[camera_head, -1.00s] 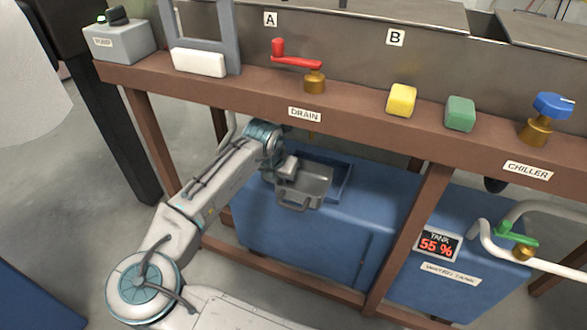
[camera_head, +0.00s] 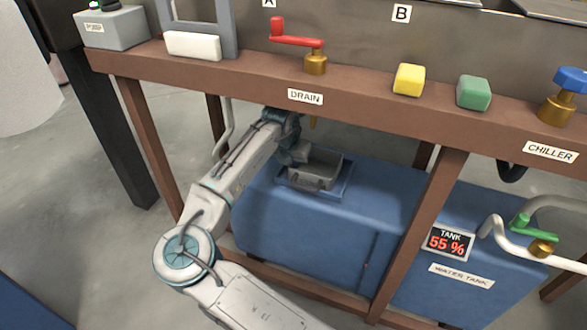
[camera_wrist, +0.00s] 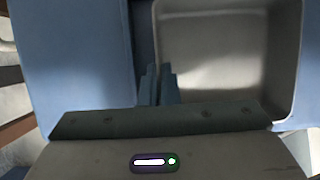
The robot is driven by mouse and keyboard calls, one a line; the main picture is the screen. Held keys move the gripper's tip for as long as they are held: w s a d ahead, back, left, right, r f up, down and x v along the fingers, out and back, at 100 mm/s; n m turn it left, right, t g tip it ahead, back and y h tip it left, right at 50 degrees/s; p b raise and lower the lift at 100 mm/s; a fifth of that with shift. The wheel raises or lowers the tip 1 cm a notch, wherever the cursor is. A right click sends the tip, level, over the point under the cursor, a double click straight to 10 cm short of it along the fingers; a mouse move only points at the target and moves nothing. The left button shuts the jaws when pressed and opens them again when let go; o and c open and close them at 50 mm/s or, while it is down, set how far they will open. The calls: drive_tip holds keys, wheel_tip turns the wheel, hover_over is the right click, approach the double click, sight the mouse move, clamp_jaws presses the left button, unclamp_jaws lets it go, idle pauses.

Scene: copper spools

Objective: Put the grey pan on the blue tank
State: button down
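The grey pan (camera_head: 322,166) is an open rectangular pan with a handle on its near side. It is level at the raised blue rim on top of the blue tank (camera_head: 300,222), under the brown bench. I cannot tell whether its bottom touches the tank. My gripper (camera_head: 303,155) is at the pan's left side, partly hidden by my wrist. In the wrist view my two fingers (camera_wrist: 158,80) are close together at the pan's side wall, and the pan's inside (camera_wrist: 225,60) is empty. The fingers look shut on that wall.
The brown bench beam (camera_head: 375,108) runs above my arm, with a brass drain spout hanging near the gripper. A brown post (camera_head: 418,230) stands right of the pan. The tank display (camera_head: 448,243) reads 55 %. Pipes with a green valve (camera_head: 528,225) are at the right.

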drive_tip(key=shift+f, duration=0.1)
drive_tip(key=shift+f, duration=0.15)
drive_tip(key=c, duration=1.7)
unclamp_jaws()
drive_tip(key=shift+r+p, duration=0.35)
drive_tip(key=shift+r, duration=0.1)
drive_tip(key=p+v, duration=0.1)
drive_tip(key=v, duration=0.1)
drive_tip(key=p+v, duration=0.2)
drive_tip(key=v, duration=0.1)
drive_tip(key=shift+s+a+f, duration=0.1)
drive_tip(key=shift+s+a, duration=0.1)
drive_tip(key=shift+s, duration=0.25)
drive_tip(key=shift+s+a+f, duration=0.1)
drive_tip(key=shift+s+a, duration=0.5)
drive_tip(key=shift+s, duration=1.15)
drive_tip(key=shift+s+a+f, duration=0.1)
drive_tip(key=shift+s+a, duration=0.5)
drive_tip(key=shift+s, duration=1.1)
drive_tip(key=shift+s+a+f, duration=0.1)
drive_tip(key=shift+s+a, duration=0.5)
drive_tip(key=shift+s, duration=1.15)
